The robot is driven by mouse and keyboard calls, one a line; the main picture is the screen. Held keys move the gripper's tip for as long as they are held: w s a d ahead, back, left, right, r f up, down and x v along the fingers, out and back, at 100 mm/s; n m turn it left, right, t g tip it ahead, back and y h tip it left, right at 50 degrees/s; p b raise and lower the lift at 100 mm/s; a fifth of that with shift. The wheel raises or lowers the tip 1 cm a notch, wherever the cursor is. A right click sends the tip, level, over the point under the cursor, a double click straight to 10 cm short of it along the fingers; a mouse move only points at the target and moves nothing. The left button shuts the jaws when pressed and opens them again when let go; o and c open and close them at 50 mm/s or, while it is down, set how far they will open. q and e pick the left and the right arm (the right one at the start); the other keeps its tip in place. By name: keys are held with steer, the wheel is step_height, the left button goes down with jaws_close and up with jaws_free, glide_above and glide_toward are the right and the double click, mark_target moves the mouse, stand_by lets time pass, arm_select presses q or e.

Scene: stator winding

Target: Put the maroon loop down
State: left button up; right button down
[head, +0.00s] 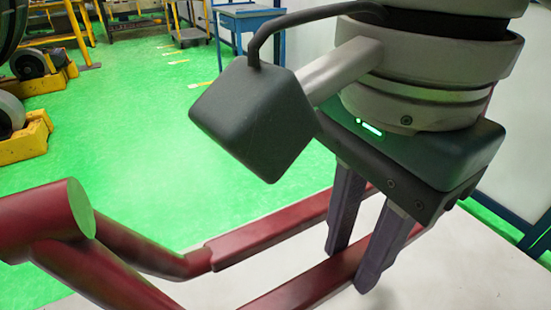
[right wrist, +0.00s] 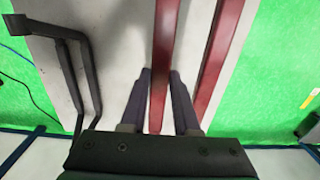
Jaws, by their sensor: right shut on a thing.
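The maroon loop (head: 270,232) is a thick bent bar with two long, roughly parallel sides and a round-ended part at the left of the head view. Its two sides also run up through the right wrist view (right wrist: 164,45). My right gripper (head: 353,266) points down over the loop at the right of the head view. In the right wrist view its two fingers (right wrist: 160,78) stand on either side of the left maroon side and are shut on it. Whether the loop touches the white surface below is unclear. My left gripper is not in view.
A white tabletop (head: 455,265) lies under the loop. A dark grey bent loop (right wrist: 72,75) lies on the left of it in the right wrist view. Beyond is green floor (head: 150,130), with yellow stands (head: 25,140) and a blue cart (head: 245,18) in the background.

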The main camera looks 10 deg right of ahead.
arm_select(q)
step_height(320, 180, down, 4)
steer(key=b, duration=0.3)
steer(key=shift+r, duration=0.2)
arm_select(e)
step_height(320, 180, down, 11)
steer(key=shift+w, duration=0.1)
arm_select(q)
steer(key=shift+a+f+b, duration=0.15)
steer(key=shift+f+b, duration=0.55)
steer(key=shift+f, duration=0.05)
arm_select(e)
step_height(320, 180, down, 4)
steer(key=shift+f, duration=0.1)
steer(key=c, duration=0.7)
jaws_free()
steer(key=shift+f, duration=0.15)
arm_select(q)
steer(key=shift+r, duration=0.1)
arm_select(e)
steer(key=shift+o, duration=0.2)
